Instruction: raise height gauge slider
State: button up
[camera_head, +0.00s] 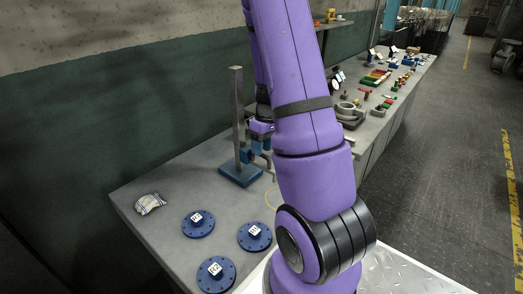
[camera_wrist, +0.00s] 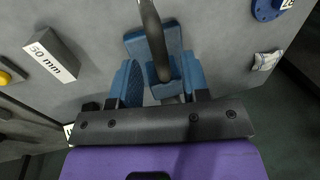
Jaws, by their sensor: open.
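The height gauge stands on the bench in the head view, with a blue base (camera_head: 240,176) and an upright grey column (camera_head: 237,110). The wrist view looks down along the column (camera_wrist: 152,30) to the base (camera_wrist: 135,43). A blue slider (camera_wrist: 163,85) is around the column. My gripper (camera_wrist: 158,75) is open, with what look like its blue fingers on either side of the slider. I cannot tell whether they touch it. In the head view my gripper (camera_head: 257,145) is beside the column and partly hidden by my purple arm.
A grey block marked 50 mm (camera_wrist: 55,55) stands near the gauge. Several blue flanges with labels, one of them at the front (camera_head: 216,272), and a folded cloth (camera_head: 149,204) lie on the near bench (camera_head: 165,178). A green wall (camera_head: 130,120) runs behind. More parts stand farther along.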

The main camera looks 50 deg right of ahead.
jog(key=shift+a+f, duration=0.15)
jog(key=shift+f, duration=0.5)
grip_shut()
notch_tip(320, 180, up, 13)
grip_release()
dwell(0.3)
jog(key=shift+r, duration=0.1)
notch_tip(320, 180, up, 10)
jog(key=d, duration=0.2)
jog(key=shift+r, duration=0.2)
